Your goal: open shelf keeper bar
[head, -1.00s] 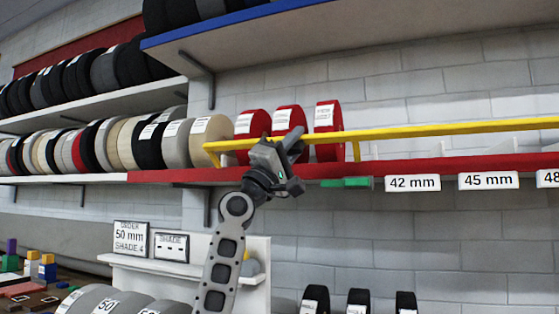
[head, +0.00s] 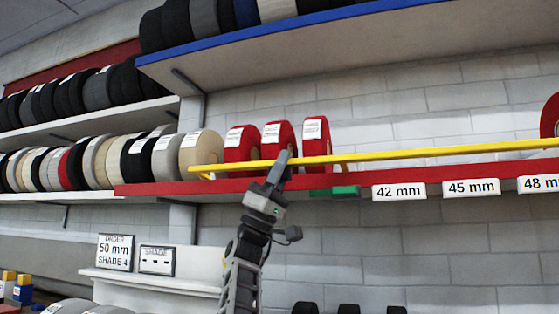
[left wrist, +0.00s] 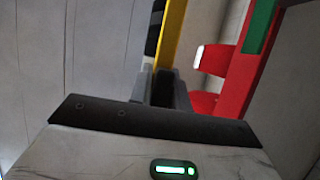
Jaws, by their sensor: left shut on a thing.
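The yellow keeper bar (head: 430,152) runs along the front of the red shelf (head: 220,188), low across the faces of three red rolls (head: 316,130). Its left end bends back at the beige roll. My left gripper (head: 280,160) is shut on the bar in front of the red rolls, its arm reaching up from below. In the left wrist view the bar (left wrist: 172,35) passes between the gripper fingers (left wrist: 161,88). The fingers hide a short stretch of bar. My right gripper is not in view.
A green tab (head: 346,191) sits on the shelf's front edge, right of my gripper, beside the 42 mm label (head: 399,191). A blue-edged shelf (head: 300,12) overhangs above. A white stand (head: 150,281) with an order sign (head: 115,252) is below left.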

